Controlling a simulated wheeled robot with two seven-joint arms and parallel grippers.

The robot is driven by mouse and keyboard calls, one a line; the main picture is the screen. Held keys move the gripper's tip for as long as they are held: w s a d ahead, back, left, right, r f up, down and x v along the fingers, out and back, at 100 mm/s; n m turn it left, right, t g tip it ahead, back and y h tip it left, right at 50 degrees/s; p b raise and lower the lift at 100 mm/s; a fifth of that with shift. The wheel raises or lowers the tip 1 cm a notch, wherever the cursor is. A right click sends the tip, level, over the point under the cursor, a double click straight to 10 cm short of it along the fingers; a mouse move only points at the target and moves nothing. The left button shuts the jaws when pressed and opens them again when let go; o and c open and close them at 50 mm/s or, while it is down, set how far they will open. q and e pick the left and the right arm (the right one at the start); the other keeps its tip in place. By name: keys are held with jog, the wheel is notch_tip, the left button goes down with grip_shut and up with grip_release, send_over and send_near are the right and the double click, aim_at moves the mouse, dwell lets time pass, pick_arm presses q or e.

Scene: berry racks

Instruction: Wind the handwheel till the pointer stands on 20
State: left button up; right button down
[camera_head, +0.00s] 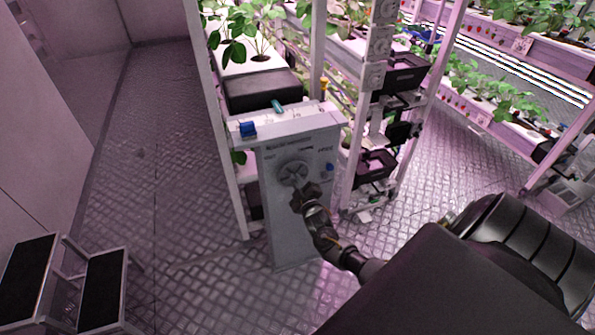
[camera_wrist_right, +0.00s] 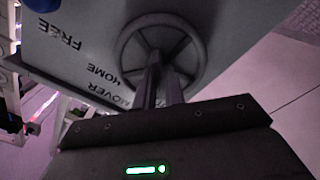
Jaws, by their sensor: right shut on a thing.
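The grey handwheel (camera_head: 293,173) sits on the front of a pale grey cabinet (camera_head: 290,225) in the head view. It fills the upper middle of the right wrist view (camera_wrist_right: 196,35), with its rim and spokes showing. My right gripper (camera_head: 303,190) is at the wheel's lower right side in the head view. In the right wrist view its fingers (camera_wrist_right: 157,65) reach to the wheel's middle and are shut on part of it; the exact grip spot is hard to see. The words FREE and HOME show upside down beside the wheel. I cannot make out a pointer or the number 20. My left gripper is not in view.
A blue block (camera_head: 248,129) and a teal item (camera_head: 277,107) lie on the cabinet's top. Plant racks with black boxes (camera_head: 262,90) stand behind and to the right. A black-topped step stool (camera_head: 103,290) stands at the lower left.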

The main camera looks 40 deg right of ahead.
jog(key=shift+f, duration=0.1)
jog(key=c, duration=1.5)
grip_release()
jog(key=v, duration=1)
jog(key=shift+s+a+b, duration=0.2)
jog(key=shift+s+b, duration=0.15)
